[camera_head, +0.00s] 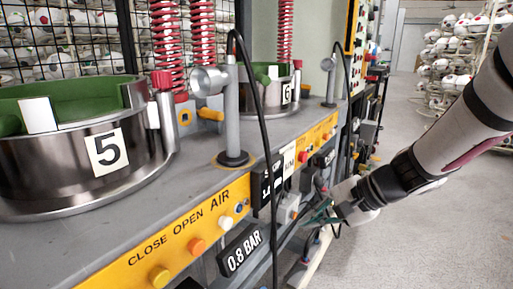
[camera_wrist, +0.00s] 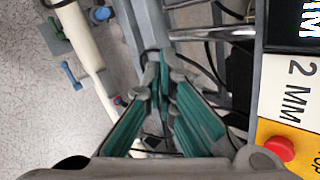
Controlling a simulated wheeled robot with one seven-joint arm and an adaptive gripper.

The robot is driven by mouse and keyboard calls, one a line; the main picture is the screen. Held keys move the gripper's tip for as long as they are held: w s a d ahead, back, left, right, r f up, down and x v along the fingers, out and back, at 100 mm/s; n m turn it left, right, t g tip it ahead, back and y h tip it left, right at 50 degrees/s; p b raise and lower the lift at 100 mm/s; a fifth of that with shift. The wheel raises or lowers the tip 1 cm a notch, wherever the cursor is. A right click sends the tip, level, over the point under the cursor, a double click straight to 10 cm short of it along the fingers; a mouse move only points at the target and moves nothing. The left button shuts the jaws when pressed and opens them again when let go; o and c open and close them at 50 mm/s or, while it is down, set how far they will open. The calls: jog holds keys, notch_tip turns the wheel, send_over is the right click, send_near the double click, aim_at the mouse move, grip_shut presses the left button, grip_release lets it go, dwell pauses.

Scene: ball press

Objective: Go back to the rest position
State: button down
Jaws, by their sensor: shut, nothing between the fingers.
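My gripper (camera_head: 318,217) is at the right of the head view, at the end of my arm reaching in from the right. It is beside the front of the press bench, below the yellow control panel. In the wrist view, my gripper (camera_wrist: 163,75) shows its green-lined fingers brought together at the tips, with nothing held. A white panel marked "2 MM" (camera_wrist: 295,95) and a red button (camera_wrist: 280,148) lie to the right of the fingers in the wrist view.
The press bench (camera_head: 215,165) carries a drum marked 5 (camera_head: 75,165), a second drum (camera_head: 262,95), a grey post (camera_head: 230,110) and a black cable (camera_head: 262,110). Pipes and cables run close around the fingers. Open floor (camera_head: 430,230) lies to the right; racks of balls (camera_head: 450,60) stand behind.

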jog(key=s+a+r+n+g+h, duration=0.1)
jog(key=s+a+r+n+g, duration=0.15)
jog(key=s, duration=0.55)
jog(key=s+a+r+n+g+h, duration=0.1)
jog(key=s+r+n, duration=0.2)
jog(key=s, duration=0.5)
jog(key=s+d+n+h, duration=0.2)
jog(key=s+d+h, duration=0.15)
jog(key=s, duration=0.45)
jog(key=s+d+n+h, duration=0.2)
jog(key=s+d, duration=0.3)
jog(key=s, duration=0.4)
notch_tip(320, 180, up, 30)
jog(key=t+p, duration=0.3)
jog(key=p, duration=2.5)
jog(key=shift+w+d, duration=0.35)
jog(key=shift+d, duration=0.05)
jog(key=shift+a+f, duration=0.1)
